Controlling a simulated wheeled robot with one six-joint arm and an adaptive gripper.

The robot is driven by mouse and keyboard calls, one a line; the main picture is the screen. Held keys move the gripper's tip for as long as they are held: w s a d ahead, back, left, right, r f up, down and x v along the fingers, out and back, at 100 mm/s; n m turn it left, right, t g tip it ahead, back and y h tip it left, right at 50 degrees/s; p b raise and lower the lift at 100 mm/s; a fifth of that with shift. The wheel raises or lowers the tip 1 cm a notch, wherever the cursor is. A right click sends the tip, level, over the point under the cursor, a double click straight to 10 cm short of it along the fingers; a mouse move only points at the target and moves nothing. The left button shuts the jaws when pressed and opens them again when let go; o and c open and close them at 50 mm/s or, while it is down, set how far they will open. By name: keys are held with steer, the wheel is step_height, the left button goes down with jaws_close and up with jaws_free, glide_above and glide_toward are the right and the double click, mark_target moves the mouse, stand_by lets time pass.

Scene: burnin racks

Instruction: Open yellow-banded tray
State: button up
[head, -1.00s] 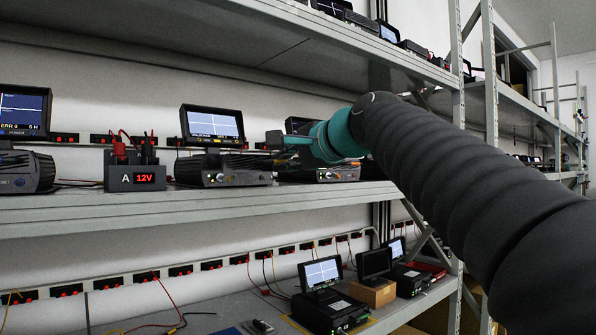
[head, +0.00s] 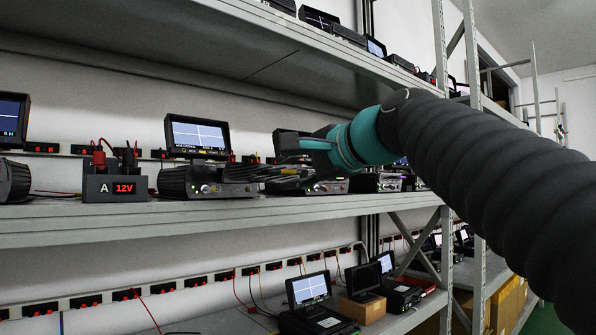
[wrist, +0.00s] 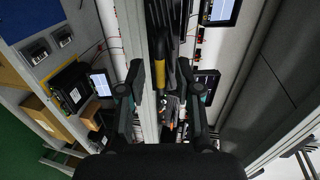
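My gripper (head: 258,174) is at the middle shelf level in the head view, pointing left along the devices. In the wrist view my gripper (wrist: 163,82) has its two fingers apart. A yellow band (wrist: 160,76) on a dark, handle-like part shows in the gap between the fingers. I see no clear contact with it. In the head view a black device (head: 205,181) with a lit monitor (head: 197,136) above stands just left of my fingertips.
The middle shelf (head: 100,223) carries a 12V supply (head: 115,186) to the left. An upper shelf (head: 200,50) overhangs. The lower bench holds a device with a monitor (head: 309,289) and a cardboard box (head: 362,309). A rack upright (head: 474,180) stands at right.

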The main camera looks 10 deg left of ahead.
steer(key=v, duration=1.2)
stand_by(0.4)
steer(key=w+d+f+n+g+h, duration=0.1)
steer(key=w+d+f+n+h, duration=0.15)
steer(key=f, duration=0.85)
steer(key=w+d+f+n+h, duration=0.1)
steer(key=d+f+h, duration=0.3)
steer(key=f, duration=0.6)
steer(key=s+d+f+n+g+h, duration=0.1)
steer(key=s+d+f, duration=0.2)
steer(key=s+f, duration=0.3)
steer(key=s+d+f+n+g+h+p, duration=0.1)
steer(key=s+f, duration=0.4)
steer(key=f, duration=0.7)
steer(key=s+d+f+n+g+h, duration=0.1)
steer(key=s+d+f+n+h, duration=0.2)
steer(key=f, duration=0.7)
steer(key=s+d, duration=0.2)
steer(key=s, duration=0.1)
steer(key=shift+s+g, duration=0.4)
